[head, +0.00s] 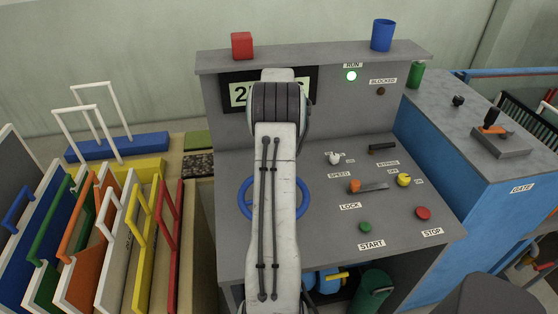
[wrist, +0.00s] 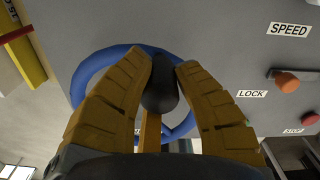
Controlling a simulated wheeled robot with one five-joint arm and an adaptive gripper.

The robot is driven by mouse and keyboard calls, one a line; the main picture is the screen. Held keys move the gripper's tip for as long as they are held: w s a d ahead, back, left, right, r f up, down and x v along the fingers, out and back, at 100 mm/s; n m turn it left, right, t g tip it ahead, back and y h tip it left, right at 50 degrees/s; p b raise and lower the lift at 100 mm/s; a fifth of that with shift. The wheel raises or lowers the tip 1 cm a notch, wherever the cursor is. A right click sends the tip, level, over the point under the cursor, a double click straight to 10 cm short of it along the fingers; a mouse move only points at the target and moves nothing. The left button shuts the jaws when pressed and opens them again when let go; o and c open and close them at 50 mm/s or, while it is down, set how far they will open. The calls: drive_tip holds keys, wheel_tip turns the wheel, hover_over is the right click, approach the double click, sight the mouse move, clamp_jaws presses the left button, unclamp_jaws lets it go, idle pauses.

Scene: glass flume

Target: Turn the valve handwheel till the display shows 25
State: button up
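The blue valve handwheel (head: 244,198) lies on the grey console, its middle hidden behind my arm in the head view. In the wrist view its blue rim (wrist: 84,80) curves behind my fingers, and a black knob (wrist: 160,85) stands up from it. My gripper (wrist: 168,68) has its yellow fingers on both sides of the knob, their tips appearing to touch it. The gripper is hidden by my arm in the head view. The display (head: 238,95) on the console's upright panel shows a first digit 2; my arm covers the rest of the reading.
Right of the wheel are an orange-tipped lever (head: 370,187), a green START button (head: 365,227) and a red STOP button (head: 423,213). The RUN lamp (head: 351,76) is lit. A red block (head: 242,46) and blue cup (head: 382,36) stand on the top ledge. Coloured panels (head: 95,240) stand at left.

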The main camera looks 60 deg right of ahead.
drive_tip(key=o, duration=0.5)
drive_tip(key=shift+o, duration=0.2)
drive_tip(key=shift+r, duration=0.1)
wheel_tip(320, 180, up, 12)
drive_tip(key=shift+f, duration=0.1)
idle(0.3)
idle(0.4)
drive_tip(key=shift+a, duration=0.1)
